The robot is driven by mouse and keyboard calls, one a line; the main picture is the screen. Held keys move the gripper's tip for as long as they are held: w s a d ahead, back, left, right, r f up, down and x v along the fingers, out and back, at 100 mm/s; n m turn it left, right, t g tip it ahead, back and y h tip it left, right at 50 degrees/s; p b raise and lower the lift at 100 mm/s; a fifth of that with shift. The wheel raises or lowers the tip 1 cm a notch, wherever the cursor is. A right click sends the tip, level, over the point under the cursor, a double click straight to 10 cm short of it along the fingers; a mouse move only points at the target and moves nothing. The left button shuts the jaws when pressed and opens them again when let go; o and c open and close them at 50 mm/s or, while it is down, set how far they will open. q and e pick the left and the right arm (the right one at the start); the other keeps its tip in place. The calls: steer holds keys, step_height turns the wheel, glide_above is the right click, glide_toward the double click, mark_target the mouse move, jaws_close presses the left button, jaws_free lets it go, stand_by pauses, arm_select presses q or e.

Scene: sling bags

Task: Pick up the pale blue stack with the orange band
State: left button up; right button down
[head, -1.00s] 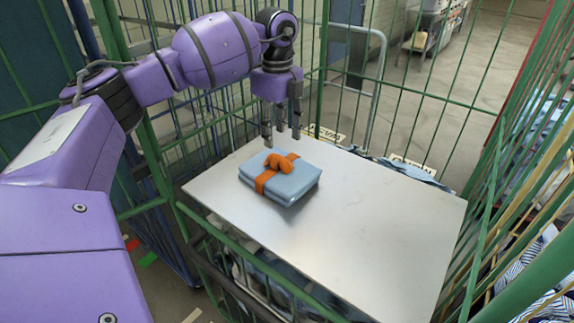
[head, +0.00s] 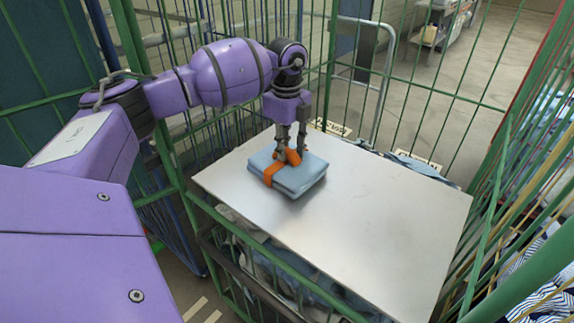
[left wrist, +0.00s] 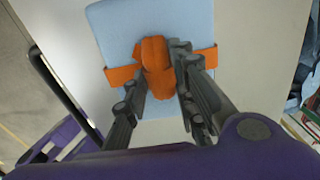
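The pale blue folded stack (head: 309,176) lies flat on a grey board, with an orange band (head: 270,175) around it and an orange knot on top. My left gripper (head: 292,158) points down over the stack, its fingers on either side of the knot. In the left wrist view the knot (left wrist: 155,68) sits between the fingers, very close to them or touching; I cannot tell whether they grip it. The blue stack (left wrist: 112,22) shows behind it there. My right gripper is not in view.
The grey board (head: 390,225) lies across a green wire cage (head: 190,205), whose bars rise on several sides. The board is clear to the right of the stack. Striped cloth (head: 520,275) lies beyond the bars at the right.

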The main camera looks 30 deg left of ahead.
arm_select(q)
jaws_close()
steer(key=shift+r, duration=0.1)
